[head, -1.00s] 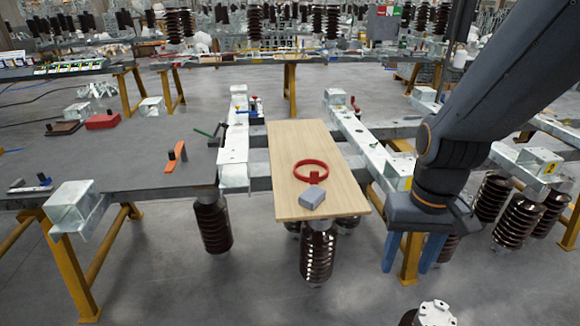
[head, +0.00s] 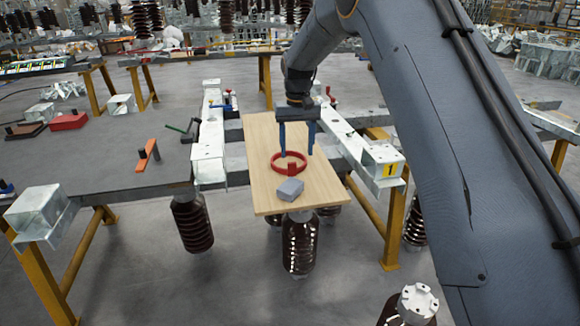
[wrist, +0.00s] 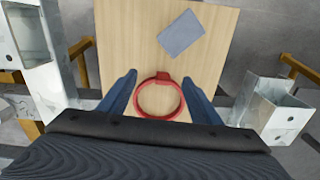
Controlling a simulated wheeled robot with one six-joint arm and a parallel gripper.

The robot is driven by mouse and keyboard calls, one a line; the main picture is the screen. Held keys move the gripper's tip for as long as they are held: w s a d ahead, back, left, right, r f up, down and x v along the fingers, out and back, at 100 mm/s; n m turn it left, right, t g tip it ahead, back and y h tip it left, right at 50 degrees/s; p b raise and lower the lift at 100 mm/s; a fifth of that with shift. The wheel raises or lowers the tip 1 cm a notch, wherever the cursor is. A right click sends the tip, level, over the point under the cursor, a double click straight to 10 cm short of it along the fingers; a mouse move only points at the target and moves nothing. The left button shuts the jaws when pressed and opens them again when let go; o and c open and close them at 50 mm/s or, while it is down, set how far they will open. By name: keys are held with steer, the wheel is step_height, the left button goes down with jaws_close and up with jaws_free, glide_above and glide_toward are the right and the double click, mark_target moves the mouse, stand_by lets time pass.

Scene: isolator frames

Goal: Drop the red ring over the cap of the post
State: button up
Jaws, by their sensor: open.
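The red ring (head: 292,168), with a small red block on its rim, lies flat on the wooden board (head: 262,198). It also shows in the wrist view (wrist: 136,99). My gripper (head: 297,151) points down over the board with its blue fingers apart. In the wrist view my gripper (wrist: 159,78) has one finger on each side of the ring, with nothing held. I cannot tell the exact height of the fingertips above the board. A dark ribbed post with a pale metal cap (head: 418,301) stands at the bottom right of the head view, its lower part cut off.
A grey block (head: 289,189) lies on the board near the ring, and also shows in the wrist view (wrist: 181,34). Galvanised beams flank the board. A grey table (head: 105,165) with an orange tool (head: 147,155) is at left. Open floor lies between board and post.

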mark_target(292, 175)
steer(key=shift+w+a+f, duration=0.25)
steer(key=shift+w+a, duration=0.2)
steer(key=shift+w, duration=0.1)
steer(key=shift+w+a+f, duration=0.2)
steer(key=shift+w+a, duration=0.25)
steer(key=shift+w, duration=0.1)
steer(key=shift+w+a+f, duration=0.15)
steer(key=shift+f, duration=0.05)
steer(key=shift+w+d+f+p, duration=0.15)
steer(key=shift+f+p, duration=0.3)
steer(key=shift+f, duration=1.4)
steer(key=shift+w+d+f+p, duration=0.15)
steer(key=shift+f+p, duration=0.3)
steer(key=shift+f, duration=1.4)
steer(key=shift+s, duration=0.1)
steer(key=c, duration=1.4)
